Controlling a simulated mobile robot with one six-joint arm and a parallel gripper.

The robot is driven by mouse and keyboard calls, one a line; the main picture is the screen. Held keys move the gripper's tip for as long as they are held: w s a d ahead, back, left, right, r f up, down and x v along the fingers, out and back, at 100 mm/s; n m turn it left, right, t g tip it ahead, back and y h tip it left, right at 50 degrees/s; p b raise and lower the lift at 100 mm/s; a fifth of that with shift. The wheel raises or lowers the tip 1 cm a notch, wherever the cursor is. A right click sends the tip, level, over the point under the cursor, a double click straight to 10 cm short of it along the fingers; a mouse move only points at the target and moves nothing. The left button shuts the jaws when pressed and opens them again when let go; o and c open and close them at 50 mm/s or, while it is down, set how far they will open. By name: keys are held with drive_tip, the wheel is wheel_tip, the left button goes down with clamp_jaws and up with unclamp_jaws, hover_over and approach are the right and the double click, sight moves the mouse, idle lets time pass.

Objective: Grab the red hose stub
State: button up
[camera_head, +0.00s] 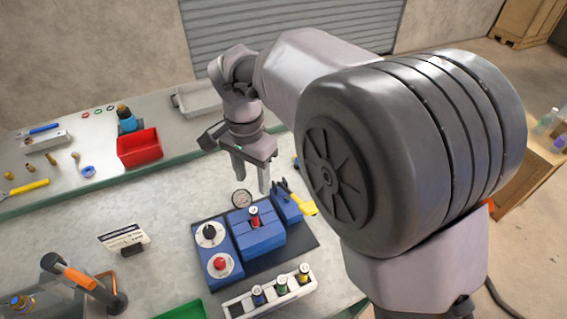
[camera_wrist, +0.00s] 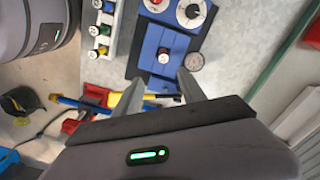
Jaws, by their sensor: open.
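The red hose stub (camera_head: 254,213) stands upright in the blue block (camera_head: 259,236) in the middle of the dark base plate. In the wrist view the stub (camera_wrist: 163,57) shows from above with a pale round top. My gripper (camera_head: 251,182) is open and empty, above and behind the stub in the head view. In the wrist view the fingertips (camera_wrist: 162,83) point toward the block, with the stub a little beyond them and roughly between their lines. Nothing is between the fingers.
A pressure gauge (camera_head: 241,198) stands close beside the stub. A blue panel with a black knob (camera_head: 209,232) and a red button (camera_head: 220,264) is to the left. A white rack (camera_head: 270,295) holds several coloured stubs in front.

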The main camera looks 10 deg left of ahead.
sight(254, 217)
wheel_tip(254, 217, down, 11)
drive_tip(key=b, duration=0.4)
drive_tip(key=shift+s+a+f, duration=0.1)
drive_tip(key=shift+a, duration=0.05)
drive_tip(key=f+b, duration=0.1)
drive_tip(key=f, duration=0.2)
drive_tip(key=f+b, duration=0.1)
drive_tip(key=f, duration=0.1)
drive_tip(key=shift+w+a+f+b, duration=0.25)
drive_tip(key=shift+a+f+b, duration=0.05)
drive_tip(key=shift+f+b, duration=0.05)
drive_tip(key=shift+r, duration=0.2)
drive_tip(key=shift+c, duration=0.2)
clamp_jaws()
